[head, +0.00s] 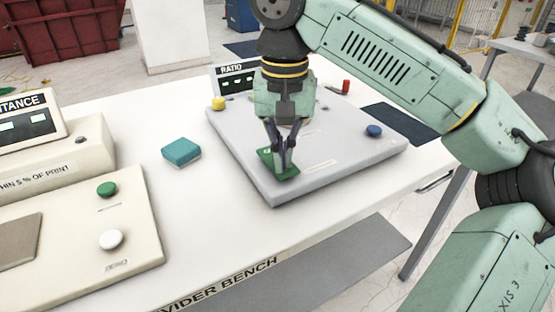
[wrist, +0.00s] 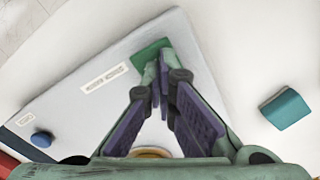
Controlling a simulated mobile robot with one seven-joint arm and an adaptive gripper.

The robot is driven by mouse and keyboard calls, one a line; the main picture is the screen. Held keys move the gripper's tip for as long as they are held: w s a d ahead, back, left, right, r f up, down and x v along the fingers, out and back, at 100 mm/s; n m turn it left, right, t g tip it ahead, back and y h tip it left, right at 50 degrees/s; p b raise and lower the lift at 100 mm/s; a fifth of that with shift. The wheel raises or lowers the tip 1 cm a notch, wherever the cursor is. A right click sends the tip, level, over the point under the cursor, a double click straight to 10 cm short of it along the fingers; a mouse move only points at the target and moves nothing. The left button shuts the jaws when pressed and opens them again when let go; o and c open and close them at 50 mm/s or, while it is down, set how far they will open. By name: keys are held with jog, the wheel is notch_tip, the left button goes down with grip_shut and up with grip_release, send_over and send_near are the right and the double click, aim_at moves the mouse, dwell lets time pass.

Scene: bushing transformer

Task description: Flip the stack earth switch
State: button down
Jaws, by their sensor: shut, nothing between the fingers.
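The stack earth switch seems to be the green piece at the near corner of the grey panel; its green plate (head: 267,158) shows beside and under my fingertips. In the wrist view the green plate (wrist: 150,50) lies just beyond the fingertips, next to a white label (wrist: 104,77) whose rotated print is hard to read. My gripper (head: 282,170) points down at this plate with its fingers together and nothing held; it also shows in the wrist view (wrist: 160,80). The fingers hide part of the switch, so its lever position and any contact cannot be told.
The grey panel (head: 240,150) also carries a yellow knob (head: 218,103), a blue knob (head: 374,131) and a RATIO display (head: 236,78). A loose teal block (head: 181,152) lies on the white bench left of it. A cream console (head: 75,235) stands at far left.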

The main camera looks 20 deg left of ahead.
notch_tip(320, 180, up, 7)
jog(key=p, duration=0.7)
jog(key=shift+f, duration=0.1)
jog(key=shift+s, duration=0.1)
dwell(0.5)
